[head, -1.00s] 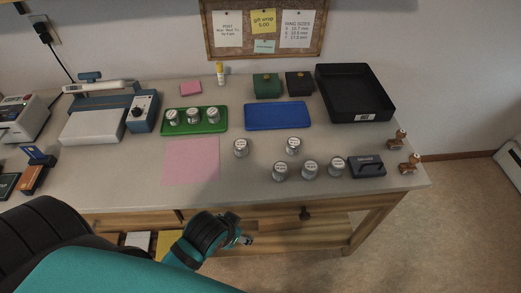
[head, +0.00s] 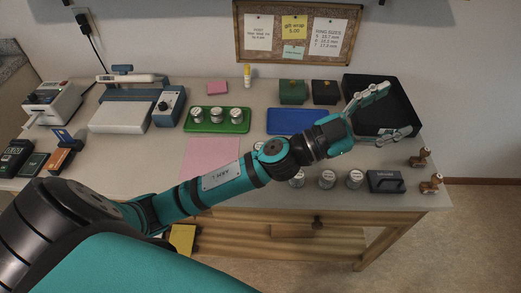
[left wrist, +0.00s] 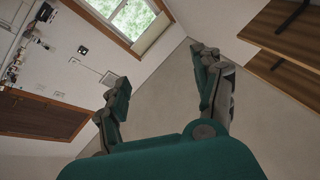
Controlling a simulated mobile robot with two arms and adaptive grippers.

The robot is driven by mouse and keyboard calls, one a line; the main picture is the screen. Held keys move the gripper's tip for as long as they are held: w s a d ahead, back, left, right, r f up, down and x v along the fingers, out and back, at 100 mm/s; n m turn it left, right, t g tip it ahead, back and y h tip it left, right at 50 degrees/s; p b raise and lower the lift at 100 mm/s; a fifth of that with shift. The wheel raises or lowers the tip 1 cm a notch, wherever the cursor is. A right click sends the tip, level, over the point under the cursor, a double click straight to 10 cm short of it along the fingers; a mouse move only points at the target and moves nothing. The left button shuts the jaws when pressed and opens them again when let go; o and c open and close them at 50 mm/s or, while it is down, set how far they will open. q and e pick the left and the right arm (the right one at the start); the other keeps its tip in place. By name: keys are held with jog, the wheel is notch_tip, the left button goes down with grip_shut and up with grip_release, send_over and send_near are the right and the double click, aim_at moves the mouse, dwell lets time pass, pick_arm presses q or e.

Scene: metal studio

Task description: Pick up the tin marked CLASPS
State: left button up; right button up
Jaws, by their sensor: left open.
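Several small silver tins with white labels stand on the workbench; the lettering is too small to read, so I cannot tell which is marked CLASPS. A group of tins (head: 215,115) stands on the green tray (head: 240,126). Others stand near the front edge: one tin (head: 297,180) partly behind my arm, a middle tin (head: 327,180) and a right tin (head: 355,179). One more (head: 258,146) is mostly hidden by my arm. My left gripper (head: 396,112) is open and empty above the black tray's front right. In the left wrist view its fingers (left wrist: 160,100) are spread with only room behind.
A black tray (head: 408,95) lies at the back right. A blue tray (head: 290,114) is partly behind my arm. A dark handled block (head: 385,183) and wooden stamps (head: 430,185) sit at the front right. A pink sheet (head: 208,155) lies left of my forearm.

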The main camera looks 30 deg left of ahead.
pick_arm(q)
jog(key=s+d+m+g+h, duration=0.2)
jog(key=d+m+g+h, duration=0.15)
jog(key=m+g, duration=0.25)
jog(key=n+g+y, duration=0.2)
jog(key=g+y, duration=0.8)
jog(key=y, duration=0.9)
send_near(261, 146)
notch_tip(261, 146, down, 6)
jog(key=shift+w+d+r+p, duration=0.1)
jog(key=shift+w+d+p, duration=0.1)
jog(key=shift+p, duration=0.7)
jog(key=shift+s+a+f+p, duration=0.1)
jog(key=shift+f+p, duration=0.25)
jog(key=shift+f, duration=1)
jog(key=shift+s+a+f+p, duration=0.1)
jog(key=shift+f+p, duration=0.2)
jog(key=shift+f, duration=1.05)
jog(key=c, duration=1.3)
